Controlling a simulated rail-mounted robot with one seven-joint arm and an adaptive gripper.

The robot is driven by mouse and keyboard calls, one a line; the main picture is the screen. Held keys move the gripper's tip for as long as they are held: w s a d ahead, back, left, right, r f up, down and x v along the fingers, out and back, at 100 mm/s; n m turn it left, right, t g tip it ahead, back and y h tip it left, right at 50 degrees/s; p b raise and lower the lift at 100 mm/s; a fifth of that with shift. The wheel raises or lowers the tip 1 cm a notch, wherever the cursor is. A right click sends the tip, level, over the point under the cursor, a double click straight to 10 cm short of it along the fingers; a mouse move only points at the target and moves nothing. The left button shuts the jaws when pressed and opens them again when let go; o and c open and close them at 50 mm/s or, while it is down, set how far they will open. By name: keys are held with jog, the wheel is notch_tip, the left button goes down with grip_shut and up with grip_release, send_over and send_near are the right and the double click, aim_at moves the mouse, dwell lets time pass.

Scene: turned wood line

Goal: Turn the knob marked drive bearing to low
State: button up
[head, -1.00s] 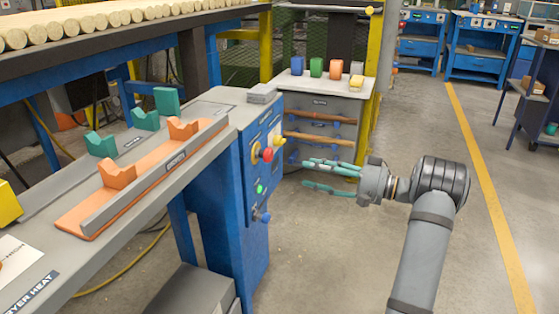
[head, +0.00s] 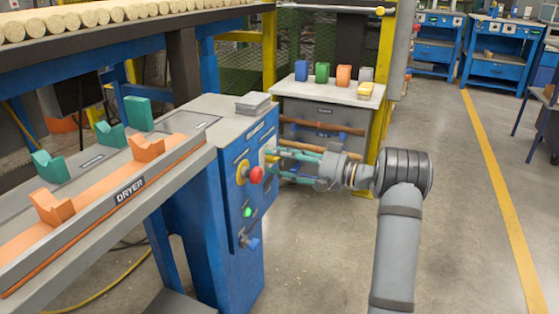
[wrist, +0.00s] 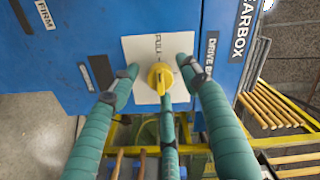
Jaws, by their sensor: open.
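The yellow knob (wrist: 160,78) sits on a white plate (wrist: 132,50) on the blue panel in the wrist view. The word FULL shows above it. A dark label reading DRIVE BEA, partly hidden by a finger, stands right of the plate. The knob's grip looks roughly upright; where it points is hard to tell, and no low mark is readable. My gripper (wrist: 160,80) is open, its teal fingers spread around the knob, with no clear contact. In the head view my gripper (head: 272,163) is at the panel, its fingertips largely covering the knob.
A small table (head: 325,92) with coloured blocks stands behind.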

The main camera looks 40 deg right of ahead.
jog(key=shift+c, duration=0.3)
jog(key=c, duration=1.1)
